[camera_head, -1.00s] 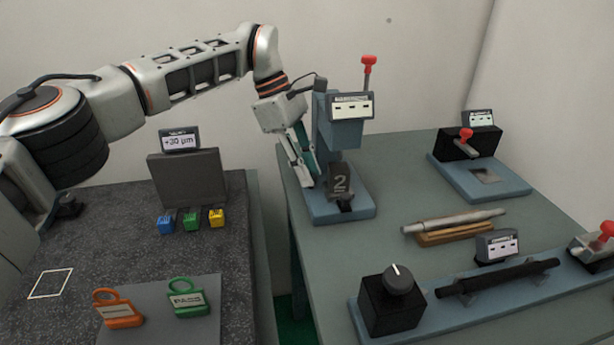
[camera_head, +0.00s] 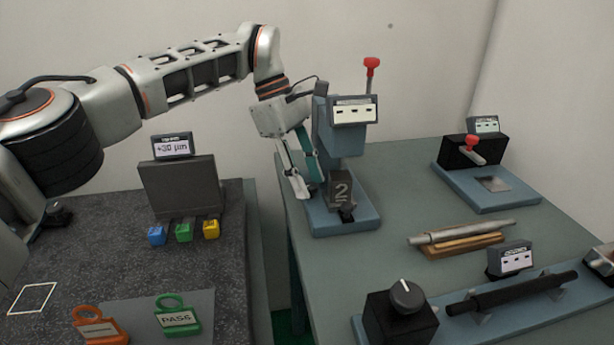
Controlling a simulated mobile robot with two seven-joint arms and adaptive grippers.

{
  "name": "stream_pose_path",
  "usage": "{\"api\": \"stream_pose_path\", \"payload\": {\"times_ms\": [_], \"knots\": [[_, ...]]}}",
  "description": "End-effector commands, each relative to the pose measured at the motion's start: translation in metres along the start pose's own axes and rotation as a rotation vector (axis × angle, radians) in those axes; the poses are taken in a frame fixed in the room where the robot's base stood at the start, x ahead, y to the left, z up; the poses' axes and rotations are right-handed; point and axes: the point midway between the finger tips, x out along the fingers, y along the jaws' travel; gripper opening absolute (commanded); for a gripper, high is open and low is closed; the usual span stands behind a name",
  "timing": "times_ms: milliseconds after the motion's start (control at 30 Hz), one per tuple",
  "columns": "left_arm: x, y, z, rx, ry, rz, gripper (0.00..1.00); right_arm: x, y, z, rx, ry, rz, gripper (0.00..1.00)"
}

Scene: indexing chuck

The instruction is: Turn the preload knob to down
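A round dark knob (camera_head: 406,297) with a white pointer mark sits on a black box (camera_head: 398,324) at the front of the right table. Its mark points roughly to the back of the table. I cannot read a label naming it. My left gripper (camera_head: 310,188) hangs fingers down at the left side of the blue press stand (camera_head: 345,220), well away from the knob. Its fingers look apart and nothing shows between them. A dark block marked 2 (camera_head: 341,190) stands on the press base, just right of the fingertips. My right gripper is out of view.
A black bar (camera_head: 513,293) lies on supports right of the knob, with a small display (camera_head: 510,258) behind. A metal rod (camera_head: 460,233) rests on a wooden block. A red-handled lever (camera_head: 371,67) tops the press. Table space between press and knob is clear.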

Motion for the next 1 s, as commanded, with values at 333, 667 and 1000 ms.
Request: {"api": "stream_pose_path", "payload": {"times_ms": [333,667,1000], "knots": [[-0.013,0.001,0.0,0.0,0.001,0.004,0.37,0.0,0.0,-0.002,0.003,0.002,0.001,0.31],[-0.061,0.0,0.0,-0.002,0.002,0.001,0.37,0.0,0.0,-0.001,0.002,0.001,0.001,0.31],[-0.08,0.0,0.0,0.0,0.0,0.001,0.37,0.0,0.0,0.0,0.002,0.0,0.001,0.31]]}}
